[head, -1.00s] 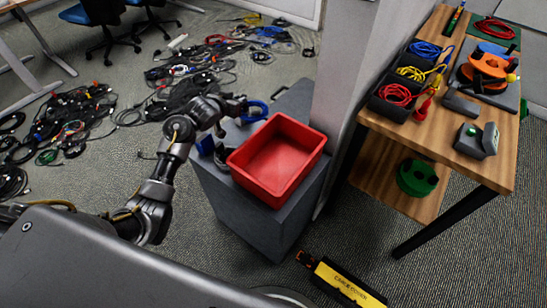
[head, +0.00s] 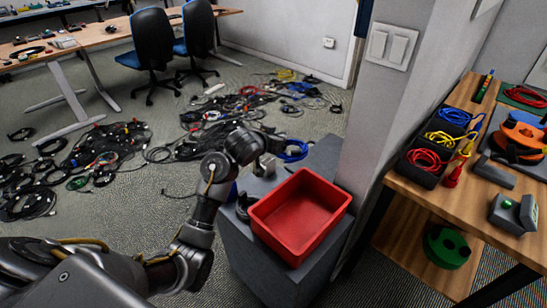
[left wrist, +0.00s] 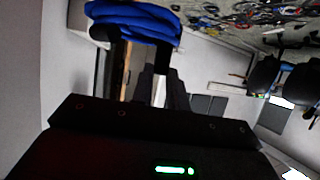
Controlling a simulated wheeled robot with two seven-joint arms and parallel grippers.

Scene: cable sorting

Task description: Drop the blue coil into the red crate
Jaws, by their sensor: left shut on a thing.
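The blue coil (head: 291,151) hangs in my left gripper (head: 273,152), just behind the red crate (head: 274,238) in the head view. In the left wrist view the coil (left wrist: 135,22) shows at the top as a thick blue bundle, at the ends of the shut fingers (left wrist: 160,62). The red crate is an open, empty box on a grey cabinet (head: 262,262). The coil is outside the crate, beyond its back rim. My right gripper is not in view.
A small dark object (head: 244,206) sits on the cabinet left of the crate. A wall end with switches (head: 392,47) rises behind and right of the cabinet. A wooden workbench (head: 440,190) with black bins (head: 424,172) stands at right. Cables litter the floor behind.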

